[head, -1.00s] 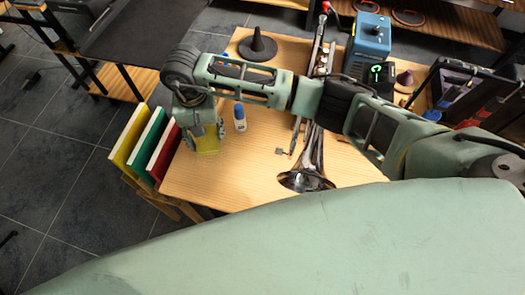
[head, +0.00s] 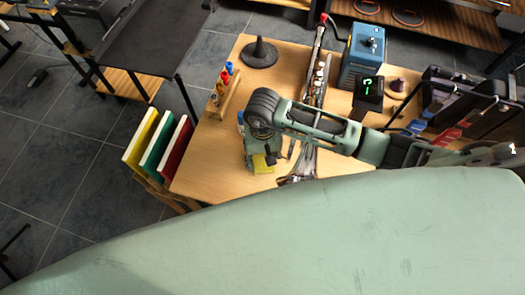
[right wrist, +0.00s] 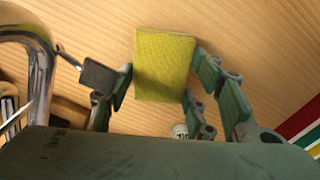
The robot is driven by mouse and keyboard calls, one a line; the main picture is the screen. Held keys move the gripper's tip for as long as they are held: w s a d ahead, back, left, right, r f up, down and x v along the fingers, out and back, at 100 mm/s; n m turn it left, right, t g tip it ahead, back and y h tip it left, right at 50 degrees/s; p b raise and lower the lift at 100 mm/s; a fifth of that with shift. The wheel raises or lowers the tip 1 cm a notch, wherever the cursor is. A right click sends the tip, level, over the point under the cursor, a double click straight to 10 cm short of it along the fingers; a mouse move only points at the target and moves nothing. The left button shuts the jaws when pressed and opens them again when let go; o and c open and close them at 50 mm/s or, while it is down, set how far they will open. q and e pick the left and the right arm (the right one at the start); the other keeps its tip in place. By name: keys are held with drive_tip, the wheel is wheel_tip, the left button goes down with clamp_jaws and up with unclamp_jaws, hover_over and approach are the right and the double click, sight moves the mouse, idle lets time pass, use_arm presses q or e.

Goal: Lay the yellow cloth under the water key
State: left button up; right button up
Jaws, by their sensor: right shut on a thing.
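The yellow cloth (head: 262,165) looks like a small folded pad. My right gripper (head: 258,154) is shut on it just above the table, left of the silver brass instrument (head: 305,163). In the right wrist view the cloth (right wrist: 165,65) sits between the fingers of the right gripper (right wrist: 160,88). A small grey plate on a thin arm (right wrist: 97,75), seemingly the water key, stands beside the instrument's shiny tube (right wrist: 42,75), left of the cloth and close to the left finger. Whether plate and finger touch is unclear. My left gripper is out of view.
The wooden table (head: 205,165) is bare at its left front. A rack of coloured bottles (head: 222,92) and a dark cone stand (head: 260,53) are farther back. A blue device (head: 363,50) stands right of the instrument. Coloured boards (head: 158,143) stand off the left edge.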

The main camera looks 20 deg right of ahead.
drive_tip(key=shift+f, duration=0.2)
drive_tip(key=shift+f, duration=0.1)
drive_tip(key=shift+f+b, duration=0.15)
drive_tip(key=shift+b, duration=0.15)
drive_tip(key=o, duration=1)
